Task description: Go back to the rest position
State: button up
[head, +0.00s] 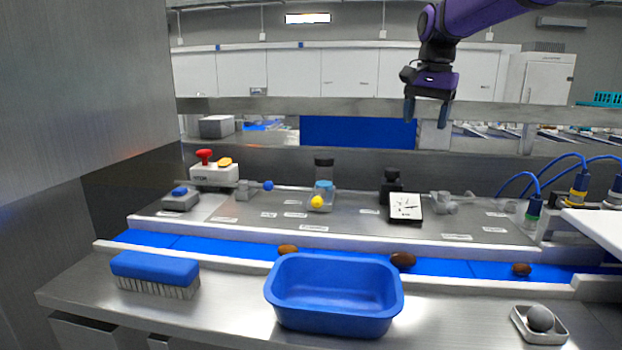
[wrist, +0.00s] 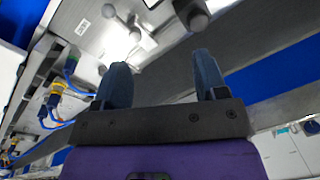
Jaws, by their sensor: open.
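My gripper (head: 427,110) is raised high above the bench at the upper right of the head view, well clear of everything below it. Its two fingers point down, apart, with nothing between them. The wrist view also shows the open, empty gripper (wrist: 163,82), with the steel bench panel and fittings beyond it. Three brown dates lie on the blue belt (head: 455,266): a left date (head: 288,249), a middle date (head: 402,260) and a right date (head: 521,269). A blue tub (head: 335,322) stands in front of the belt; the inside that shows is empty.
A blue brush (head: 155,270) lies left of the tub. A small tray (head: 556,337) with a grey ball (head: 540,318) is at the front right. A dial gauge (head: 405,206) and a red-handled device (head: 213,173) stand behind the belt. Blue cables (head: 545,172) rise at right.

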jog(key=s+d+f+n+t, duration=0.1)
jog(key=s+d+n+t, duration=0.2)
jog(key=s, duration=1.8)
jog(key=s+f+n, duration=0.2)
jog(key=s+f, duration=0.3)
jog(key=s, duration=0.2)
jog(key=s+f+n+t, duration=0.1)
jog(key=s+f+n, duration=0.1)
jog(key=s+f, duration=0.2)
jog(key=s, duration=0.3)
jog(key=shift+s+d+f+n+h, duration=0.3)
jog(key=shift+f+n, duration=0.1)
